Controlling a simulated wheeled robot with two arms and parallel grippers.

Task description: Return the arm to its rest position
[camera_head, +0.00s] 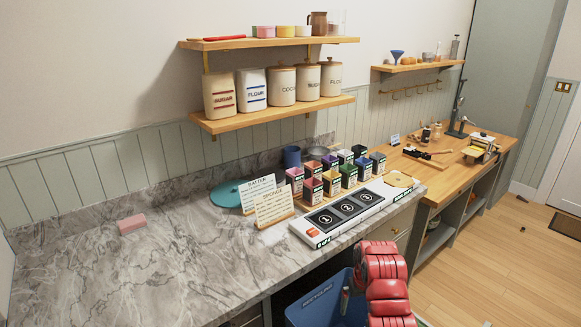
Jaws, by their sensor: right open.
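My right arm comes in from the bottom edge as red, rounded segments, right of centre. Its right gripper (354,284) is in front of the counter's front edge, above a blue bin. It is open, and nothing shows held in it. The fingers are small and partly hidden by the red segments. My left arm and left gripper are not in view.
A grey marble counter (120,265) holds a pink block (131,224), a teal disc (229,193), two cards, several coloured boxes and a white numbered panel (308,234). The blue bin (315,302) stands below the edge. Wooden floor (475,270) is open at right.

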